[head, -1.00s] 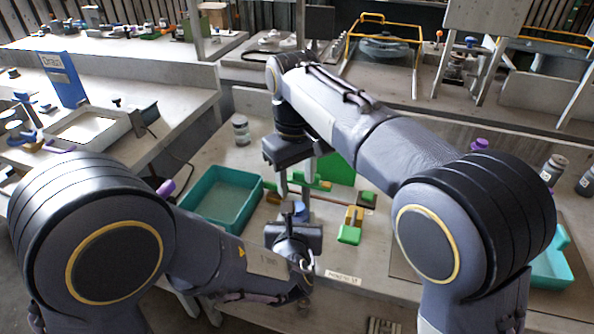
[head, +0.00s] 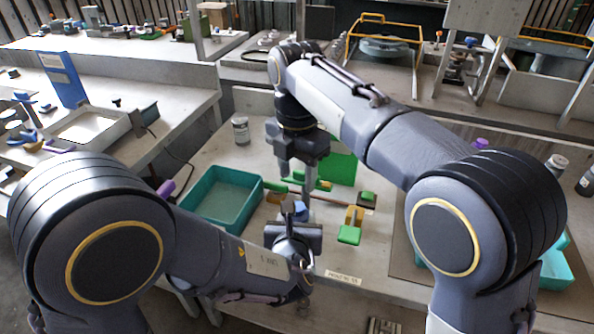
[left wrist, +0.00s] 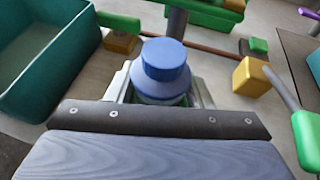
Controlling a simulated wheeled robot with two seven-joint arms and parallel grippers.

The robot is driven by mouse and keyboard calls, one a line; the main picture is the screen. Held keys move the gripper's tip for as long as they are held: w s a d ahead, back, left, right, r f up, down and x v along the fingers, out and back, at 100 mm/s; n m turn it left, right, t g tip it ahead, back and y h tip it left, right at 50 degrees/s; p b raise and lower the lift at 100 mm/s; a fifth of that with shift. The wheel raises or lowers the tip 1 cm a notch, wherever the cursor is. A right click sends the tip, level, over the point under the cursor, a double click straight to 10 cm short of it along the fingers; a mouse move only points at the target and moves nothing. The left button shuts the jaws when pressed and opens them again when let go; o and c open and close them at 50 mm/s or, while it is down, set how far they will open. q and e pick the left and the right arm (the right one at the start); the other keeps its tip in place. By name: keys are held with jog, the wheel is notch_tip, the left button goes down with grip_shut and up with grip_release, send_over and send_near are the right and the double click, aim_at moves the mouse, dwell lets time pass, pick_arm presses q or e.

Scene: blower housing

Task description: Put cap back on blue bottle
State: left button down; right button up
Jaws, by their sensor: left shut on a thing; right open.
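The blue bottle (left wrist: 160,88) stands between the fingers of my left gripper (left wrist: 160,100), which is shut on it. A narrower, flat-topped blue cylinder (left wrist: 164,52), which looks like the cap, sits on the bottle's wider shoulder. No open mouth shows. In the head view my left gripper (head: 294,222) is low in the middle, with a little blue (head: 300,206) showing above it. My right gripper (head: 306,184) is open and points down just above and behind the bottle. A grey finger-like post (left wrist: 177,20) shows behind the cap in the left wrist view. The right gripper's exact gap from the cap is unclear.
A teal tray (head: 185,192) lies left of the grippers. Green and yellow blocks (head: 349,234) lie close on the right, and a green panel (head: 342,168) is behind. A grey jar (head: 241,130) stands at the back left. A label strip lies at the front edge.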

aim_at(297, 206)
jog(key=shift+f, duration=4)
